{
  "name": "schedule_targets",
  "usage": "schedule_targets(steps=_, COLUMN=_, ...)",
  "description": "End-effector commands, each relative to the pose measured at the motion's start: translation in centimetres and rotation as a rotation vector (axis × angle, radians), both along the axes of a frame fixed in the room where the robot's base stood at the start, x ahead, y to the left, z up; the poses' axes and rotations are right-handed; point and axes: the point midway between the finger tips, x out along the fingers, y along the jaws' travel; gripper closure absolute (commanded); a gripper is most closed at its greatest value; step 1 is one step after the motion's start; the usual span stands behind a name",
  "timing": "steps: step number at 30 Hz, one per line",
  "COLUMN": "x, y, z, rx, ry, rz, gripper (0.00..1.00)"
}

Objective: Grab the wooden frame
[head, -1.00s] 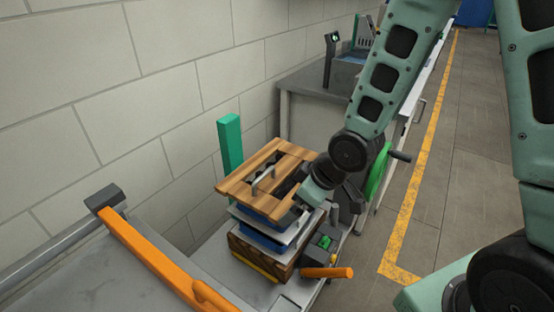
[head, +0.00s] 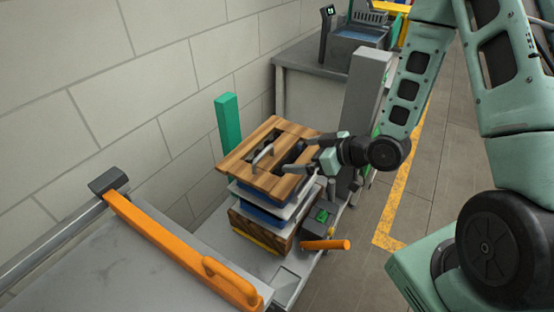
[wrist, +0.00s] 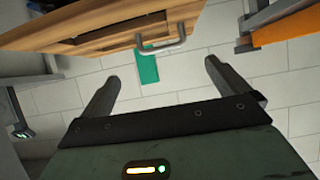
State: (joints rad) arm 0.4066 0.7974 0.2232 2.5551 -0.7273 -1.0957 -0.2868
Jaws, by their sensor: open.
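The wooden frame (head: 236,163) is a brown plank frame with a dark opening and a grey handle (head: 262,154) on top. It lies on a stack of blue and light trays at the lower centre of the head view. My gripper (head: 297,156) is open and empty at the frame's right side, its fingers pointing left toward it. In the wrist view the frame (wrist: 95,36) fills the upper left, with a metal handle (wrist: 162,40) ahead of the open fingers (wrist: 160,70). I cannot tell whether a fingertip touches the wood.
A green post (head: 228,120) stands behind the frame. A grey column (head: 364,92) rises just beyond my gripper. An orange bar (head: 180,248) edges the near grey surface, and an orange handle (head: 325,244) sticks out lower right. Floor at the right is clear.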

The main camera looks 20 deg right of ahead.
Motion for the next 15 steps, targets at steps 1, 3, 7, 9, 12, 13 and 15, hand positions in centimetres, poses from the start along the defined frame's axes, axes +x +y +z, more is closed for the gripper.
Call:
schedule_targets(steps=1, x=0.4, y=0.2, z=-0.8, rx=-0.001, ry=-0.003, rz=0.001, gripper=0.0)
schedule_targets(steps=3, x=0.8, y=0.5, z=-1.0, rx=-0.002, ry=-0.004, rz=0.002, gripper=0.0)
schedule_targets(steps=7, x=1.4, y=1.1, z=-1.4, rx=-0.001, ry=-0.003, rz=0.001, gripper=0.0)
schedule_targets(steps=9, x=2.3, y=1.8, z=-1.4, rx=0.002, ry=0.003, rz=0.002, gripper=0.0)
schedule_targets(steps=12, x=3.5, y=2.8, z=-2.2, rx=0.001, ry=0.003, rz=0.002, gripper=0.0)
schedule_targets(steps=13, x=3.9, y=3.0, z=-2.4, rx=0.001, ry=0.003, rz=0.003, gripper=0.0)
schedule_targets(steps=15, x=4.8, y=3.6, z=-3.0, rx=0.001, ry=0.003, rz=0.002, gripper=0.0)
